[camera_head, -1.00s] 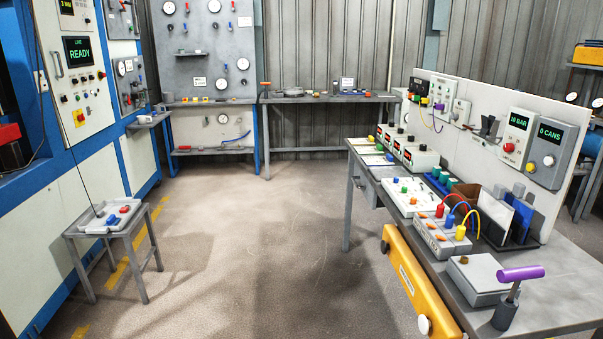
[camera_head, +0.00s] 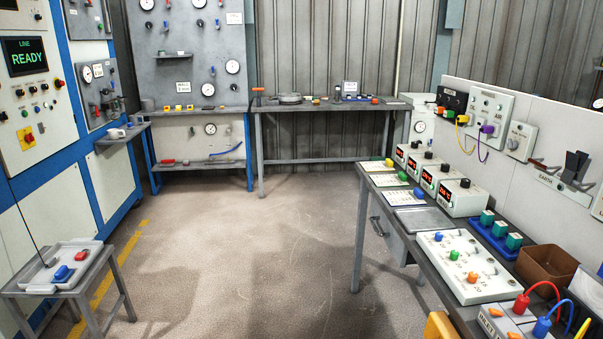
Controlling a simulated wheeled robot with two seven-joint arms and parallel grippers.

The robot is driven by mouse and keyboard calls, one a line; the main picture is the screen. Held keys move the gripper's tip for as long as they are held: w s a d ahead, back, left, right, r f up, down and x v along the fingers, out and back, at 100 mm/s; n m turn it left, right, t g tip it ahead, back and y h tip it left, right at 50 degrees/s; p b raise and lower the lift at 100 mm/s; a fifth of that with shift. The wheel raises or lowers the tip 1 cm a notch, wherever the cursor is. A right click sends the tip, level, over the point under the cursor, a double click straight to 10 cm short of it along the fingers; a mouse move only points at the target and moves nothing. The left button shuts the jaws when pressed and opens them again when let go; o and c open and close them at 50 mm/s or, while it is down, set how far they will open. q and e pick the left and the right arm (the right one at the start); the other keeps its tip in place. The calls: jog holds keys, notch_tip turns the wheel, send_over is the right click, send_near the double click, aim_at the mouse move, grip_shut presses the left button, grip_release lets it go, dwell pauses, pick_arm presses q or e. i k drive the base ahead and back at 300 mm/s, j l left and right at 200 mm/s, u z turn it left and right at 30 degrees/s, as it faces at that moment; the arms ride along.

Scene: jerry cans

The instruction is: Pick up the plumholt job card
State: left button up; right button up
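Three flat cards lie in a row near the left edge of the right workbench. Neither of my grippers is in view.
The right workbench (camera_head: 362,206) also bears heater-like boxes with red displays (camera_head: 460,197) and a white knobbed panel (camera_head: 468,266). A small stool with a tray (camera_head: 37,282) stands at left. A back table (camera_head: 322,106) is against the wall. The middle floor is clear.

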aim_at(387, 165)
jog(key=i+z, duration=0.15)
jog(key=i, duration=0.3)
jog(key=i+j+z, duration=0.15)
jog(key=i, duration=0.35)
jog(key=i+j+z, duration=0.2)
jog(key=i, duration=0.25)
jog(key=i+j+z, duration=0.35)
jog(key=i+z, duration=0.15)
jog(key=i+j+z, duration=0.5)
jog(key=i+j, duration=0.05)
jog(key=j, duration=0.05)
